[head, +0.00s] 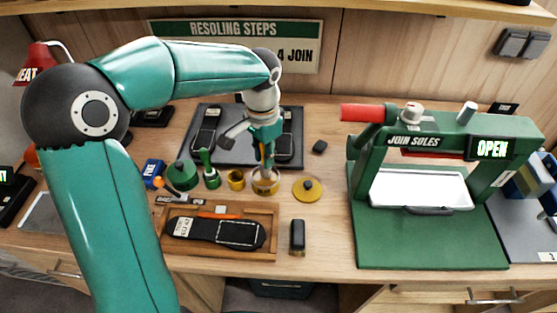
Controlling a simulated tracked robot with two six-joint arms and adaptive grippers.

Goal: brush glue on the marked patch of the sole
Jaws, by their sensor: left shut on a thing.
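The black sole (190,228) lies in a wooden tray (263,252) at the front of the bench. A white outline on its right part frames the marked patch (237,234). My left gripper (266,143) points down behind the tray, shut on a brush (268,163). The brush is upright, with its lower end at the mouth of an open glue pot (265,187); how deep it sits is hard to tell. A yellow lid (308,189) with a dark knob lies to the right of the pot. My right gripper is not in view.
A small brass pot (236,180), green containers (182,175) and a blue box (152,172) stand left of the glue pot. A dark mat (292,157) with soles lies behind. A black block (297,237) stands right of the tray. The green press (430,235) reads OPEN.

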